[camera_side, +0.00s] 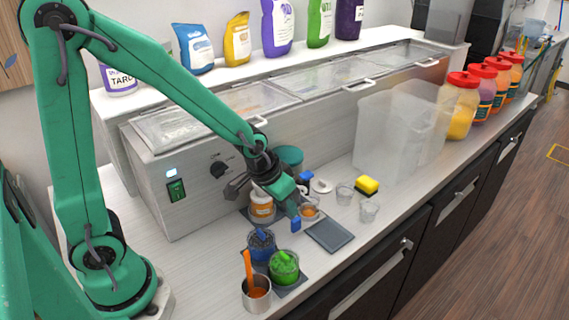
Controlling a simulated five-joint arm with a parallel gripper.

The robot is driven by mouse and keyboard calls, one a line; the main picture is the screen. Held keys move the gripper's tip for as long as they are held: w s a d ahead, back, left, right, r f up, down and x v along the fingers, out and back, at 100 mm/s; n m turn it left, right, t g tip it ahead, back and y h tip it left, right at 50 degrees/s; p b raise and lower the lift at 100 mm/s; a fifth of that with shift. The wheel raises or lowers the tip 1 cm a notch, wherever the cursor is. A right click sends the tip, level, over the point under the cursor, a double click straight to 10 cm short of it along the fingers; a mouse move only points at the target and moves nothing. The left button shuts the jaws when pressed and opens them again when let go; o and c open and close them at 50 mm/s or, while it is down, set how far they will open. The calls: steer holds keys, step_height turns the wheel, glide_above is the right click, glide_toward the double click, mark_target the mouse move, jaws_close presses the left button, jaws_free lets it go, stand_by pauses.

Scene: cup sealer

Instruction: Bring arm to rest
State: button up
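My green arm reaches from the left over the counter, and my gripper (301,203) hangs low in the middle of the work area. Its two blue-tipped fingers stand apart. A small clear cup with orange contents (311,211) is right beside the fingers. I cannot tell whether it stands between them or just behind, but no grip on it shows. A jar with an orange label (262,206) is to the left of the gripper, partly hidden by my wrist.
A blue tub (262,245), a green tub (284,267) and a metal cup with an orange handle (256,293) stand in front. The steel machine (200,205) stands behind.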

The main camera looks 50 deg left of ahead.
steer(key=shift+r, duration=0.1)
steer(key=s+a+r+t, duration=0.1)
steer(key=s+a+r, duration=0.3)
steer(key=s+r, duration=1)
steer(key=shift+s+r, duration=0.35)
steer(key=shift+r, duration=0.25)
